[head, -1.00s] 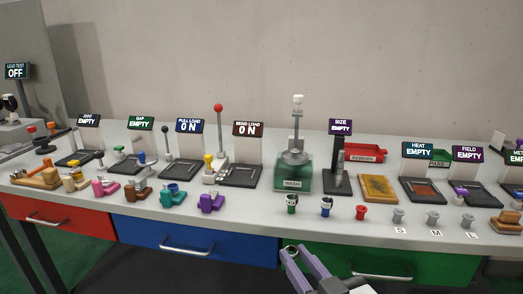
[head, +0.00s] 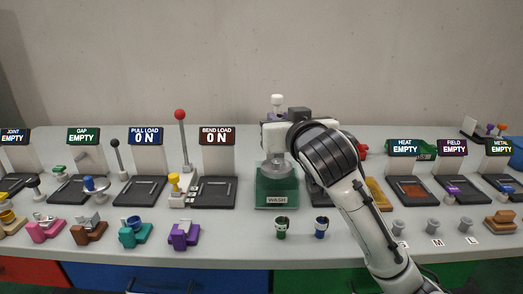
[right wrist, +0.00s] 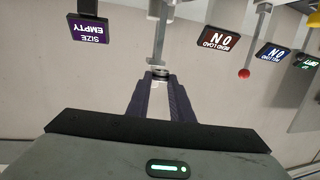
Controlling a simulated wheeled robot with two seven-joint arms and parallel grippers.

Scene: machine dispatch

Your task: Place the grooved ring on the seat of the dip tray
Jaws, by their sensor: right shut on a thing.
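The dip tray (head: 277,170) is the grey part on the green WASH station, with an upright post and a white knob (head: 278,100) above it. My right gripper (right wrist: 160,80) is at the station, in front of the post (right wrist: 160,42). My left gripper is not in view.
Green (head: 281,228) and blue (head: 320,228) spool-shaped holders stand on the bench in front of the station. The SIZE display (right wrist: 88,28) is close beside my gripper. The red-knobbed lever (head: 181,142) stands to the left. My arm covers the bench right of the station.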

